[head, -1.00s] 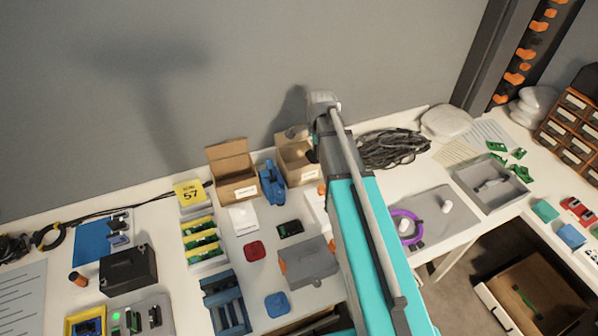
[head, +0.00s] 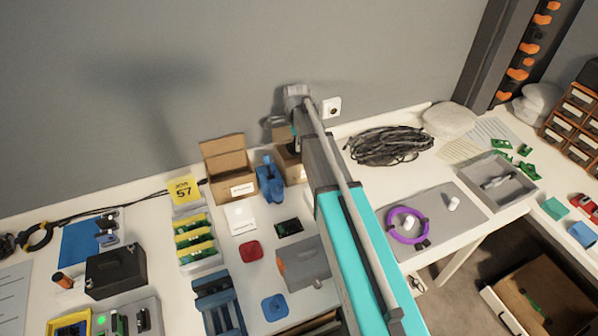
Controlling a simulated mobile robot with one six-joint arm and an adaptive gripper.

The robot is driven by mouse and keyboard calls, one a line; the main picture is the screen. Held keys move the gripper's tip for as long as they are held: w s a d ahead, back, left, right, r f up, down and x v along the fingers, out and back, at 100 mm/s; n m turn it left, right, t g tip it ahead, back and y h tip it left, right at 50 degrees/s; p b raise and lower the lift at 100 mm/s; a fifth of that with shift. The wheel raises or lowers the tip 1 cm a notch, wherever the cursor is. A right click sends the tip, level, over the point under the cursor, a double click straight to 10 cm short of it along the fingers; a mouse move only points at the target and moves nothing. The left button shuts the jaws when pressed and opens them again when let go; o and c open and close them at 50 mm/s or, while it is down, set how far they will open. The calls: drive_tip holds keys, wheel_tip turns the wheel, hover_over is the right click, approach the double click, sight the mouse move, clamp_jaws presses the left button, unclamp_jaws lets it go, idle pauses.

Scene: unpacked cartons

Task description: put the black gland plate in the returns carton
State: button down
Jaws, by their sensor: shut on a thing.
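My gripper (head: 293,146) is at the far end of my arm, just above the right-hand small carton (head: 291,175) by the wall. It is shut on a dark thing, which I take for the black gland plate; my arm and the small size hide its outline. Left of it stands another open brown carton (head: 238,186) with its flap up and a white label. The label is too small to read, so I cannot tell which carton is for returns.
A blue device (head: 270,180) stands between the two cartons. A black cable coil (head: 388,146) lies to the right. A grey box (head: 302,264), a red lid (head: 251,251) and a dark board (head: 289,227) lie in front. A larger carton (head: 541,290) sits low at right.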

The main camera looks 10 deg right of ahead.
drive_tip(key=b, duration=0.6)
approach(297, 163)
drive_tip(key=s+f, duration=0.3)
drive_tip(key=shift+s+a, duration=0.15)
drive_tip(key=shift+a, duration=0.2)
drive_tip(key=shift+f, duration=0.1)
drive_tip(key=shift+f+b, duration=1.85)
drive_tip(key=shift+b, duration=0.2)
drive_tip(key=shift+f, duration=0.1)
drive_tip(key=shift+c, duration=1.3)
unclamp_jaws()
wheel_tip(297, 163, up, 12)
drive_tip(key=p, duration=1.2)
drive_tip(key=shift+r, duration=0.2)
